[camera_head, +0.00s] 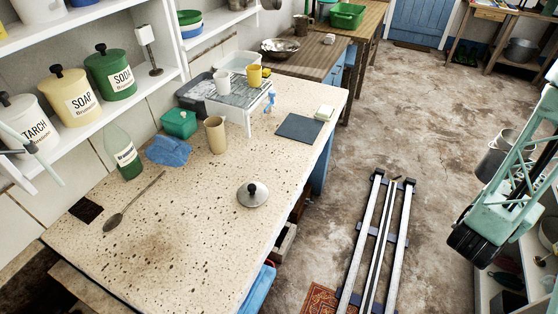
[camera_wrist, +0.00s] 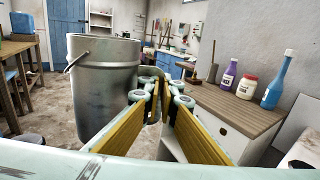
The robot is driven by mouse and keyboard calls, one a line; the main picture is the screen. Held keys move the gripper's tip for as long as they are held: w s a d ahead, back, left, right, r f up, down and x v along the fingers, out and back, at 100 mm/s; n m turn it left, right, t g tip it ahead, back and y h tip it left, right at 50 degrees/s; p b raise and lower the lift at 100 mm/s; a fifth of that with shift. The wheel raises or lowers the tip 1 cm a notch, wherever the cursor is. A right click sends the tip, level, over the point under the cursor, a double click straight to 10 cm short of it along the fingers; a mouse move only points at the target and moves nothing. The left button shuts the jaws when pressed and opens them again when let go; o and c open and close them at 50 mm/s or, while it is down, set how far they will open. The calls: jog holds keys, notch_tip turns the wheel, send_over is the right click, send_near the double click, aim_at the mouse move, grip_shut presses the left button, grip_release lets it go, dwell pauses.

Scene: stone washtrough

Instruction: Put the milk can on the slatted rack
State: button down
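The grey metal can with a wire handle, which I take to be the milk can, stands large and upright at left in the wrist view (camera_wrist: 105,85). In the head view it shows at the right, partly behind my teal arm (camera_head: 490,162). My gripper (camera_wrist: 168,105) has two yellow-padded fingers that stand apart, with nothing seen between them. The can is beside and beyond the left finger, and I cannot tell if they touch. A slatted draining rack (camera_head: 240,97) on white legs stands on the speckled counter, with a white mug and a yellow cup on it.
On the counter are a tan cup (camera_head: 215,134), a green tub (camera_head: 179,123), a blue cloth (camera_head: 168,150), a lid (camera_head: 253,195) and a dark slate (camera_head: 299,128). In the wrist view a wooden-topped cabinet (camera_wrist: 225,100) with bottles is at the right.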

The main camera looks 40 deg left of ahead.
jog(key=shift+a, duration=0.1)
jog(key=s+a+f+n+y+p, duration=0.15)
jog(key=s+a+p, duration=0.3)
jog(key=a, duration=0.95)
jog(key=s+a+f+n+y+p, duration=0.1)
jog(key=s+a+f+y+p, duration=0.3)
jog(key=a, duration=1.1)
jog(key=s+a+n+y+p, duration=0.3)
jog(key=s+a+p, duration=0.3)
jog(key=s+a, duration=1.4)
jog(key=s+y, duration=0.1)
jog(key=s, duration=0.3)
jog(key=shift+s+a+n, duration=0.2)
jog(key=shift+n, duration=0.15)
jog(key=shift+a, duration=0.1)
jog(key=w+a+f, duration=0.1)
jog(key=w+a, duration=0.7)
jog(key=a, duration=0.3)
jog(key=shift+a+p, duration=0.3)
jog(key=shift+a, duration=0.1)
jog(key=shift+f, duration=0.1)
